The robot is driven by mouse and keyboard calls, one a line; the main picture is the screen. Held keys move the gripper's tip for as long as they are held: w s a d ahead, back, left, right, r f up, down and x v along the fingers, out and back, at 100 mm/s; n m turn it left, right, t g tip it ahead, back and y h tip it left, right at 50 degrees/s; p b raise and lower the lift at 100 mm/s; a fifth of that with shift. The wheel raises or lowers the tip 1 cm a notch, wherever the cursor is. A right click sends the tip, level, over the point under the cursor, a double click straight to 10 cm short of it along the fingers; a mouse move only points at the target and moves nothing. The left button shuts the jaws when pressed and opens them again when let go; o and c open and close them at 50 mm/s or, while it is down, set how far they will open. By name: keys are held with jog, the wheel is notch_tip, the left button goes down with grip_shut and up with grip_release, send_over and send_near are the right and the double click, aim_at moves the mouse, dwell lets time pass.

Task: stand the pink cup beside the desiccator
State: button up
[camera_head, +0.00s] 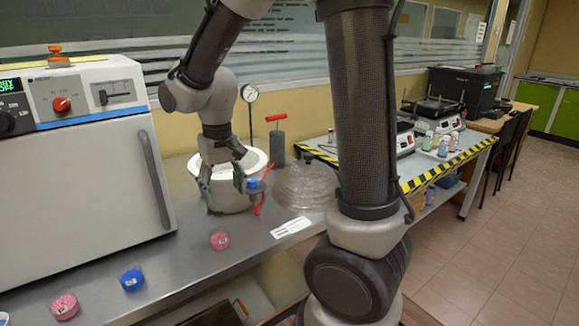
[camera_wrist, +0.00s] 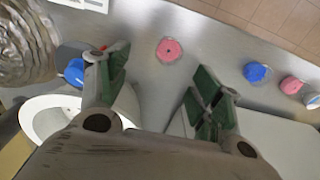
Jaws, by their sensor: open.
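A small pink cup (camera_head: 220,240) stands alone on the steel bench, in front of my gripper; the wrist view shows it (camera_wrist: 170,50) ahead, beyond the fingertips. A second pink cup (camera_head: 64,305) is at the lower left, and in the wrist view (camera_wrist: 291,85) at the right. A clear, ribbed, domed vessel (camera_head: 305,186), perhaps the desiccator, stands at the bench's right part; it looks silvery in the wrist view (camera_wrist: 25,42). My gripper (camera_head: 236,200) is open and empty, held above the bench in front of a white round pot (camera_head: 228,190). The wrist view shows its spread fingers (camera_wrist: 160,84).
A blue cup (camera_head: 131,278) stands between the two pink ones. A large white oven (camera_head: 85,190) fills the left. A white label (camera_head: 290,228) lies near the front edge. A blue part with red handles (camera_head: 254,184) is close by my gripper. Bare bench surrounds the nearer pink cup.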

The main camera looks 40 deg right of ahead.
jog(key=s+d+r+t, duration=0.2)
jog(key=s+d+r, duration=0.3)
jog(key=s, duration=0.4)
jog(key=s+d+r+t, duration=0.1)
jog(key=s+d+r, duration=0.5)
jog(key=s+d, duration=0.1)
jog(key=shift+s+d+r+t, duration=0.2)
jog(key=shift+s+t, duration=0.2)
jog(key=shift+s, duration=0.5)
